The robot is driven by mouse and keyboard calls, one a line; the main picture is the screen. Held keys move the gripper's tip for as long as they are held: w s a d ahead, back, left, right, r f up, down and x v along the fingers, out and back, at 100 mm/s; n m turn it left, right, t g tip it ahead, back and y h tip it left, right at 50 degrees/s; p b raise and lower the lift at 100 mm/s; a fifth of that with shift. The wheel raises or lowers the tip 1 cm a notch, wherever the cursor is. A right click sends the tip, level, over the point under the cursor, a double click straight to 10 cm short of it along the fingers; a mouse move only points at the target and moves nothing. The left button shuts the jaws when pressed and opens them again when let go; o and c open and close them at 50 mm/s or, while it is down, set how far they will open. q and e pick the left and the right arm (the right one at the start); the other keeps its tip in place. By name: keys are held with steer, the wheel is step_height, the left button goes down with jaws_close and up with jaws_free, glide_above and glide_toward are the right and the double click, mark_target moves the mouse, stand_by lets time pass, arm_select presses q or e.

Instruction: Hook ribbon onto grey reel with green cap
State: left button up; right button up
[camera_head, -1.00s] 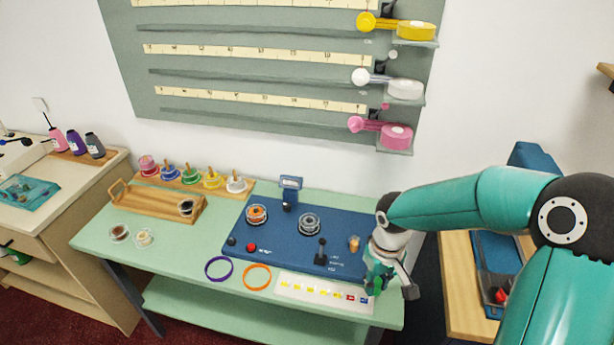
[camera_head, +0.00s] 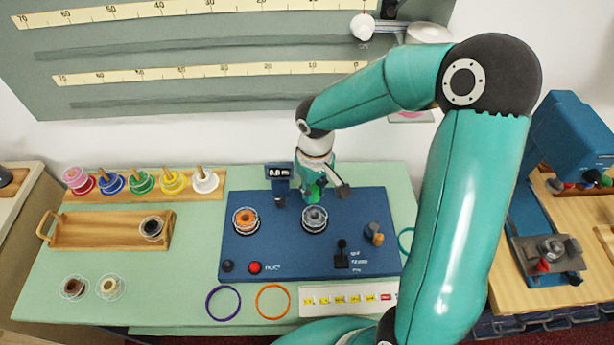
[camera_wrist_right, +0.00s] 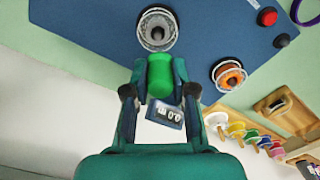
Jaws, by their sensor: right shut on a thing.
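The grey reel (camera_head: 314,218) sits on the blue board (camera_head: 300,258), right of a reel with an orange centre (camera_head: 245,220). My right gripper (camera_head: 316,188) is over the back of the board, just behind the grey reel. It is shut on the green cap (camera_wrist_right: 160,74), a small green cylinder between its fingers. In the right wrist view the cap is close to the grey reel (camera_wrist_right: 157,30); whether they touch I cannot tell. I cannot make out a loose ribbon end. My left gripper is not in view.
A small display (camera_head: 278,172) stands close left of the gripper. A black lever (camera_head: 342,255) and a brownish peg (camera_head: 374,233) stand on the board. Purple (camera_head: 223,303) and orange (camera_head: 272,301) rings lie in front. Coloured spools (camera_head: 142,182) line the back left.

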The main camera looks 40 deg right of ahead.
mark_target(315, 213)
steer(key=shift+f+b, duration=0.35)
steer(key=shift+f, duration=0.15)
steer(key=shift+s+d+f+b, duration=0.15)
steer(key=shift+f+b, duration=1.45)
steer(key=shift+f, duration=0.75)
steer(key=shift+f+b, duration=0.2)
steer(key=shift+b, duration=0.2)
